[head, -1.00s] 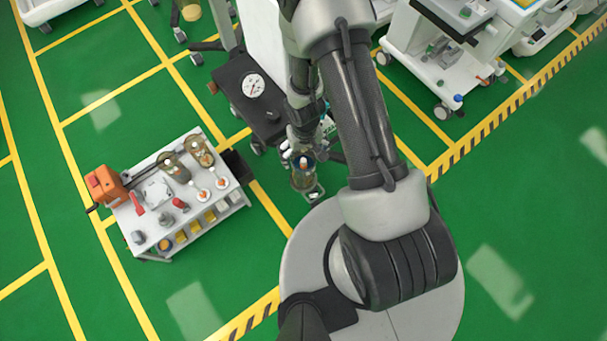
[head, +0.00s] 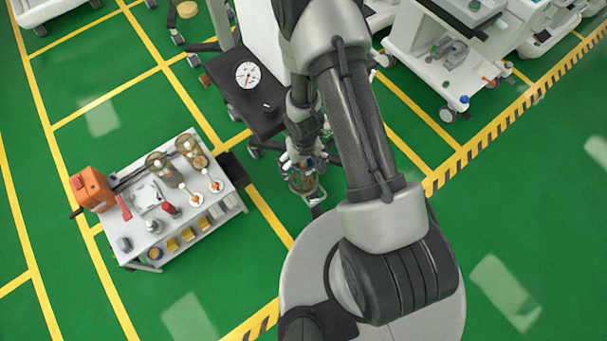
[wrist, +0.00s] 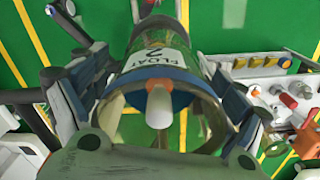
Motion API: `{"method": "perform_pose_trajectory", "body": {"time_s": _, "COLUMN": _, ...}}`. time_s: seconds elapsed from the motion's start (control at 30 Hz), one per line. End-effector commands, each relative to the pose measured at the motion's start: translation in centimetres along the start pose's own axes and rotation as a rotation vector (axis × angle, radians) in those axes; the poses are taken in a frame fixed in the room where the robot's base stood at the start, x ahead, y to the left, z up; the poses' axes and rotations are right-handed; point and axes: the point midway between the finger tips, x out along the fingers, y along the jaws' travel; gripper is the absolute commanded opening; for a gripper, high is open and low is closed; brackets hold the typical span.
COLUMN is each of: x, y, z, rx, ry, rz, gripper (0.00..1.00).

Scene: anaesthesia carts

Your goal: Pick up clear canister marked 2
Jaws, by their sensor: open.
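The clear canister (wrist: 128,103) has a blue band and a white label reading "FLOAT 2". A white-tipped inner piece shows through its near end in the wrist view. It also shows in the head view (head: 305,183), small and partly covered by my gripper (head: 303,160). In the wrist view my gripper (wrist: 157,75) is open, with one dark blue-grey finger on each side of the canister. I cannot tell whether either finger touches it.
A white cart (head: 190,228) at left carries two amber canisters, an orange box (head: 92,187) and small tools. A dark-topped trolley with a round gauge (head: 247,75) stands just behind my gripper. White machines (head: 440,65) stand at upper right. Green floor is clear at lower right.

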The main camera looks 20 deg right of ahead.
Motion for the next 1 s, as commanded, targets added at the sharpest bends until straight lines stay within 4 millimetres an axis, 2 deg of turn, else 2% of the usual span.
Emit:
{"method": "perform_pose_trajectory", "body": {"time_s": 0.23, "x": 0.06, "y": 0.00, "z": -0.03, "rx": 0.000, "ry": 0.001, "rz": 0.000, "gripper": 0.90}}
{"method": "perform_pose_trajectory", "body": {"time_s": 1.0, "x": 0.09, "y": 0.00, "z": 0.00, "rx": 0.000, "ry": 0.000, "rz": 0.000, "gripper": 0.39}}
